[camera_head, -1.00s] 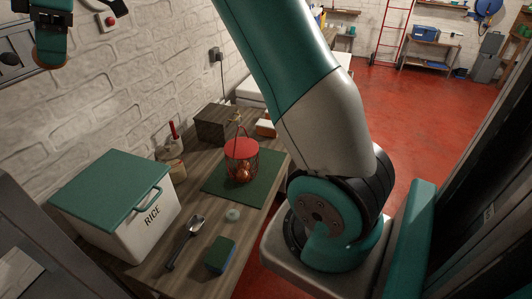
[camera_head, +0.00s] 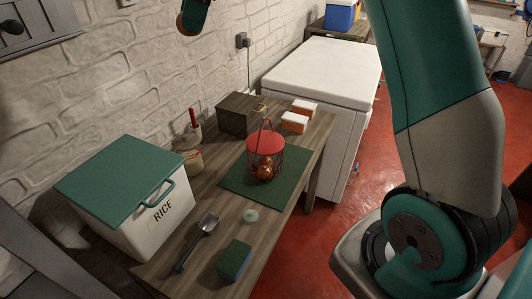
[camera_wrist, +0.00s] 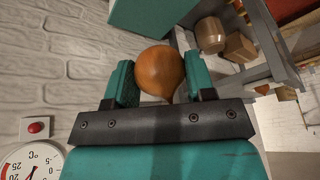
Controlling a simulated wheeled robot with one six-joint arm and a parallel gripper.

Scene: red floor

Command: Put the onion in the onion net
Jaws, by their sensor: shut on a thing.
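My gripper (camera_wrist: 158,82) is shut on a round brown onion (camera_wrist: 159,70), which sits between its two teal fingers in the wrist view. The onion net (camera_head: 265,158) is a red wire basket with a red top and a raised handle. It stands upright on a green mat (camera_head: 236,185) on the wooden table. Several onions (camera_head: 264,171) show inside it through the wire. I cannot tell whether its top is open.
A white RICE bin (camera_head: 128,222) with a green lid stands on the table's left. A metal scoop (camera_head: 196,241), a sponge (camera_head: 233,260), a small pale round thing (camera_head: 250,215), a brown box (camera_head: 237,113) and orange-white boxes (camera_head: 295,121) surround the mat. A white chest (camera_head: 322,92) stands behind.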

